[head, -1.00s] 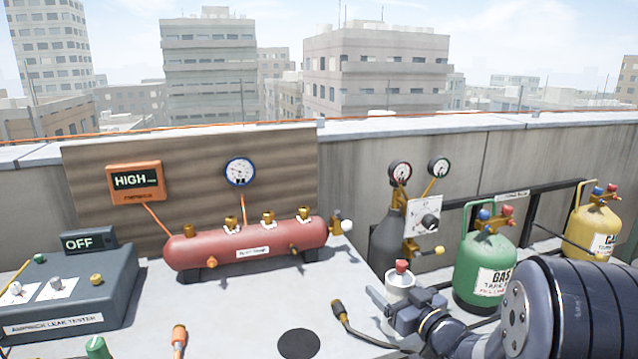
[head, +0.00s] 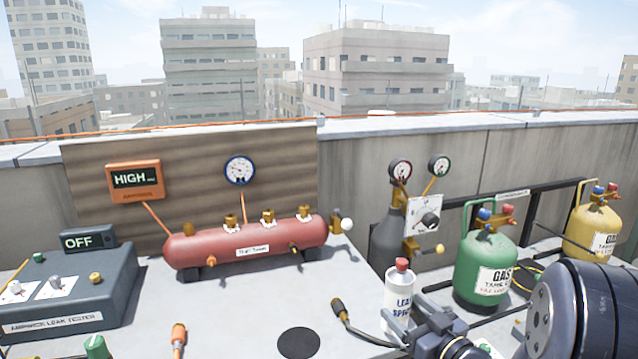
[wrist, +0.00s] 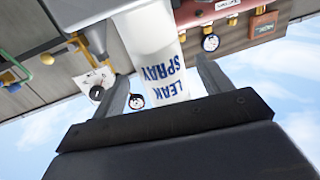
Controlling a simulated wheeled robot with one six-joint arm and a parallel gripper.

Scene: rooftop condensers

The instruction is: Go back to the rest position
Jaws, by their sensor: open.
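My gripper (wrist: 158,88) is open, with its two fingers apart in the wrist view, which is turned upside down. The white leak spray can (wrist: 152,45) with blue lettering shows between and beyond the fingers. In the head view the leak spray can (head: 398,295) has a red cap and stands upright at the right part of the bench. My dark arm and gripper (head: 425,318) are low at the right, just in front and right of the can. The can's lower right side is partly hidden by my gripper.
A red tank (head: 245,246) with brass fittings lies in the middle of the bench. A grey leak tester (head: 70,290) stands at left. A green gas cylinder (head: 485,265) and a yellow one (head: 592,232) stand behind my arm. A black disc (head: 298,343) marks open bench.

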